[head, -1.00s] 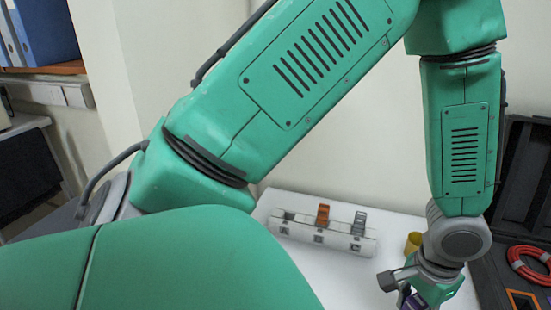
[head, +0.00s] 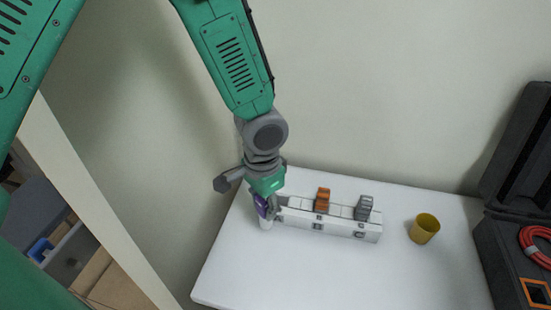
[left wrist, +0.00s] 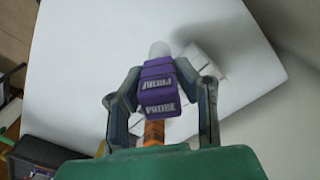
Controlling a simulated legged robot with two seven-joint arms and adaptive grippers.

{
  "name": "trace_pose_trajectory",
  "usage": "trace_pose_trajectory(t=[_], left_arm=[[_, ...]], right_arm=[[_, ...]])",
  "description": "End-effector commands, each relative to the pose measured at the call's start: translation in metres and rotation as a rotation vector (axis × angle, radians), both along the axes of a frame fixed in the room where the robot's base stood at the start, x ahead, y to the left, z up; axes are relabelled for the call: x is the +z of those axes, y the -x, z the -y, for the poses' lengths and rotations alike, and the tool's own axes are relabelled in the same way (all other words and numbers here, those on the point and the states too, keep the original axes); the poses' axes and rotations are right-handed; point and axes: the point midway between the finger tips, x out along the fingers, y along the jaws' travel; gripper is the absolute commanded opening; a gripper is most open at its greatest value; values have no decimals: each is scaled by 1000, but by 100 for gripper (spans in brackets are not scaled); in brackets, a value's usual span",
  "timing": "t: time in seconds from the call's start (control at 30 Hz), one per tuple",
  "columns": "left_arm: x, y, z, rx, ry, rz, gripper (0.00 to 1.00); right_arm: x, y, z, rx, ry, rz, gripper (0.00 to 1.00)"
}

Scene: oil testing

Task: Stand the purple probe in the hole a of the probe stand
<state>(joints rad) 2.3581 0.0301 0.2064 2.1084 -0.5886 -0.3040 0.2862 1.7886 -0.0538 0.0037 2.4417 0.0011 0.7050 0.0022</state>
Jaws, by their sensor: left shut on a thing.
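The purple probe (head: 261,206) is held in my left gripper (head: 268,207), its pale tip pointing down, at the left end of the white probe stand (head: 340,229). It also shows in the left wrist view (left wrist: 158,85) between the two fingers (left wrist: 162,105), with the words on its side readable. The stand has an orange probe (head: 322,199) in its middle position and a grey one (head: 363,207) at its right end. Hole a, at the left end, is hidden by my gripper and the probe. I cannot tell whether the tip touches anything. My right gripper is not in view.
A yellow cup (head: 424,229) stands right of the stand on the white table (head: 300,275). An open black case (head: 500,250) with a red coiled cable (head: 537,245) lies at the far right. The table front is clear. A wall rises close behind the stand.

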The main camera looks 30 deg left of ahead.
Motion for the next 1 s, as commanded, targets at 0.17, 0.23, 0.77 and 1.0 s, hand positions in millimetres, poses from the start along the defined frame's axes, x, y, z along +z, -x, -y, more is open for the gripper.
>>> trace_pose_trajectory(t=[0.17, 0.23, 0.77, 1.0], left_arm=[[10, -21, 0, -390, 0, 5, 0], [11, -28, -3, -541, 3, 7, 0], [20, -74, -12, -1587, 0, 26, 0], [22, -87, -15, -1937, -4, 30, 0]], right_arm=[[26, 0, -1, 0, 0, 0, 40], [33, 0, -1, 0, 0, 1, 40], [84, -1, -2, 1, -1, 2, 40], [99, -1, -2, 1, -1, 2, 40]])
